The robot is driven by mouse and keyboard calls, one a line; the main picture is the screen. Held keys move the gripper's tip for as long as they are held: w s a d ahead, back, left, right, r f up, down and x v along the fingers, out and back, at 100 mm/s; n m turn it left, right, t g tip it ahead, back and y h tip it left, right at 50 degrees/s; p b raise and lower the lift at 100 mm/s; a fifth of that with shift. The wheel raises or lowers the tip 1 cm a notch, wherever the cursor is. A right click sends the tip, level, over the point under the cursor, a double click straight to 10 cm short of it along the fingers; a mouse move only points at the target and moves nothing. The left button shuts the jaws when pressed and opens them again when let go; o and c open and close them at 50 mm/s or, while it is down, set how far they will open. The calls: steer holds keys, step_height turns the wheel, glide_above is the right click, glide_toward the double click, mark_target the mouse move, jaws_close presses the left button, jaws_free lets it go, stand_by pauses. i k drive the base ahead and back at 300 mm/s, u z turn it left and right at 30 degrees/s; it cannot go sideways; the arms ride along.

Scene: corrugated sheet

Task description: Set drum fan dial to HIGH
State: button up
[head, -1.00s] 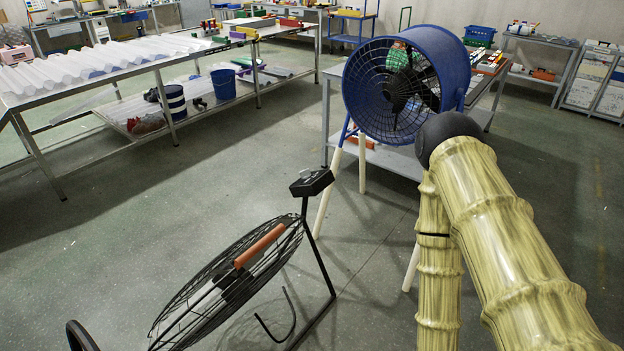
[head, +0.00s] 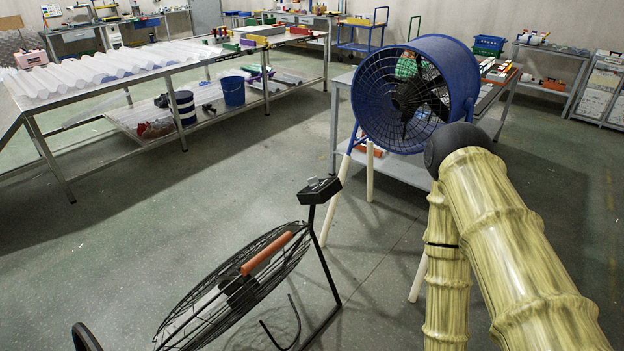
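A blue drum-shaped fan (head: 462,68) with a dark wire grille stands on pale legs right of centre in the head view. No dial can be made out on it. A black wire-cage fan (head: 190,312) leans in the front, with an orange-brown bar across it. A small black box (head: 320,190) sits on top of its black stand; its markings are too small to read. My yellow-green arm rises at the lower right, overlapping the blue fan's lower right side in the picture. My gripper is not in view.
A long metal table (head: 35,106) with clear corrugated sheets stands at the left; a blue bucket (head: 232,92) is on its lower shelf. A grey workbench (head: 343,100) stands behind the blue fan. The floor (head: 150,240) left of the black fan is clear.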

mark_target(313, 181)
steer(key=z, duration=1.4)
steer(key=i, duration=1.1)
steer(key=u, duration=1.45)
